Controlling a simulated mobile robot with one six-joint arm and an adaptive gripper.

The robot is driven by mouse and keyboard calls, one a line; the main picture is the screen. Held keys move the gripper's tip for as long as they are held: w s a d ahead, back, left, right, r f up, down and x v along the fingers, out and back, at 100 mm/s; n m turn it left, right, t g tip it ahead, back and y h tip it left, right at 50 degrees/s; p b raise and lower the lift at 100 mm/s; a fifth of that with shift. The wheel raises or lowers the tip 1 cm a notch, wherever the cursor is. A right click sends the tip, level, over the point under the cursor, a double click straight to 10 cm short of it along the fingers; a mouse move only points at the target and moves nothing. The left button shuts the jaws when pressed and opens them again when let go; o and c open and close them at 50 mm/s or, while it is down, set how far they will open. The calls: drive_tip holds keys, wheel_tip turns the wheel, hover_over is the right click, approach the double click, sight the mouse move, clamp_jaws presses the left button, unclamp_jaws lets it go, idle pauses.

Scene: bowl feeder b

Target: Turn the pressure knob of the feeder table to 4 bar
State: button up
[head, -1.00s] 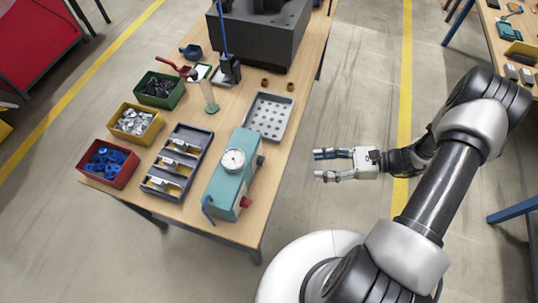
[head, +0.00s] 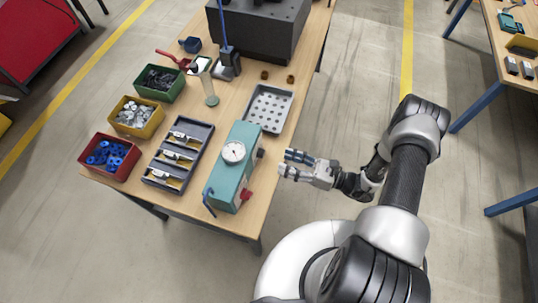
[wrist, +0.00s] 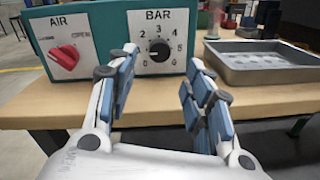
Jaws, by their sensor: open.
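The teal pressure unit (head: 238,178) with a round gauge (head: 233,152) stands near the table's right edge. I cannot tell which number the knob points to. My gripper (head: 287,164) is open and empty, to the right of the unit beyond the table edge. In the wrist view my gripper (wrist: 160,66) has its fingers either side of the knob in the picture, apart from it and short of the panel.
A red AIR valve knob (wrist: 64,57) sits left of the pressure knob on the same face. A grey perforated tray (head: 268,108) lies beside the unit. The wooden table edge (wrist: 60,112) runs below the panel.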

sight(261, 153)
drive_tip(key=x, duration=0.7)
drive_tip(key=shift+a+b, duration=0.2)
drive_tip(key=shift+b, duration=0.1)
drive_tip(key=shift+c, duration=0.4)
drive_tip(key=c, duration=1)
